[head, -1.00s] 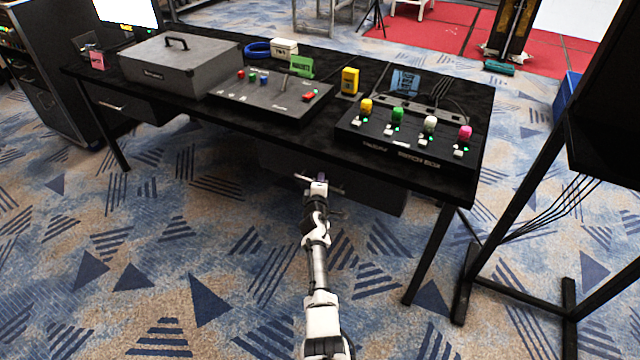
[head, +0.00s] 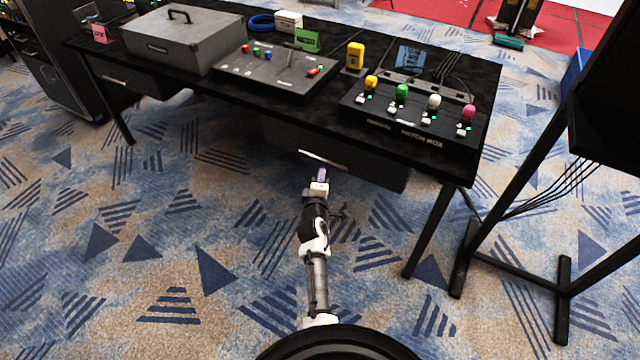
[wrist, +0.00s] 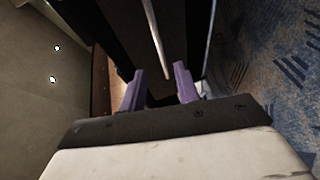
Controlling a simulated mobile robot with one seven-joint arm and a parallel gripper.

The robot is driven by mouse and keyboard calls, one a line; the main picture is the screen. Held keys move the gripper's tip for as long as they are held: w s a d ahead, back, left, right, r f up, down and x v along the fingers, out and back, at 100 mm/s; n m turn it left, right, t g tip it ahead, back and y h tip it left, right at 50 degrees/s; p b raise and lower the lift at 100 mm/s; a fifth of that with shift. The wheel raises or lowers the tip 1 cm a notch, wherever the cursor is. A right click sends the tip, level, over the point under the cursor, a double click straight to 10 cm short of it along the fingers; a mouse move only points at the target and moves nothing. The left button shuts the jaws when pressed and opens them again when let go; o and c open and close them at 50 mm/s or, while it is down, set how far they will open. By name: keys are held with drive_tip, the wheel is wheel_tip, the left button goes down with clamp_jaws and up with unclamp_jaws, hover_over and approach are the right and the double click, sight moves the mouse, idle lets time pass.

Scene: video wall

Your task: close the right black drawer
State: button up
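The right black drawer (head: 375,171) hangs under the right half of the black table. Its pale bar handle (head: 323,159) shows on the front, and I cannot tell how far the drawer stands out. My gripper (head: 321,174) is just in front of and below the handle in the head view. In the wrist view, the two purple fingers of my gripper (wrist: 160,88) are apart with nothing between them. The handle (wrist: 156,38) runs as a thin bar beyond the fingertips. Whether a finger touches it is unclear.
The black table (head: 190,85) carries a grey case (head: 180,45), a control panel (head: 270,75) and a switch box (head: 410,115). A table leg (head: 428,240) stands right of my arm, with a black stand (head: 510,210) beyond it. The carpet left of my arm is clear.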

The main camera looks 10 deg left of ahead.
drive_tip(key=shift+s+r, duration=0.2)
drive_tip(key=shift+s, duration=1.05)
